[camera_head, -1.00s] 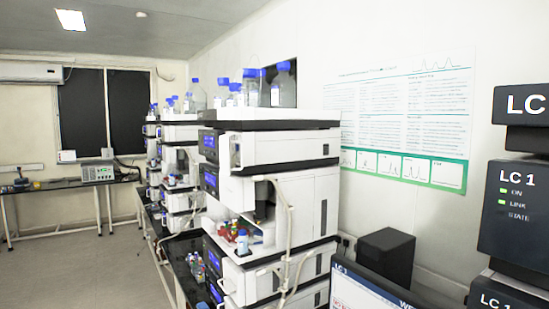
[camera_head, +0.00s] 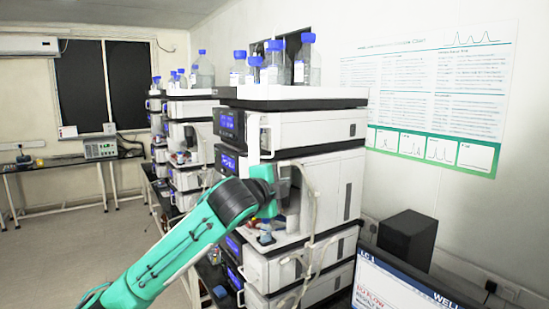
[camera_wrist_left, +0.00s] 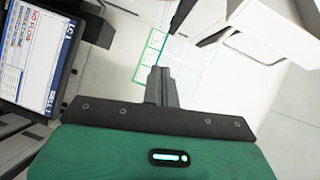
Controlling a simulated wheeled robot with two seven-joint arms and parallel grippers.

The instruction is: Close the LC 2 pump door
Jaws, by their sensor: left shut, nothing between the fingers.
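The nearest column stack (camera_head: 308,128) is white, with blue displays on its left face. A white upright panel with a handle-like bar (camera_head: 253,136) stands at the front of its upper module; it looks like a pump door standing open, but no LC 2 label is readable. My green left arm reaches in from the left, and its dark gripper (camera_head: 287,188) is in front of the stack, below that panel. In the left wrist view the fingers (camera_wrist_left: 160,80) are shut and empty. A white handle-shaped part (camera_wrist_left: 258,48) shows at upper right, apart from them. My right gripper is out of view.
Blue-capped bottles (camera_head: 275,65) stand on top of the stack, and pale tubing (camera_head: 312,225) hangs down its front. A monitor (camera_head: 400,285) and a black box (camera_head: 408,238) are at right. More stacks stand behind at left. The floor at left is clear.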

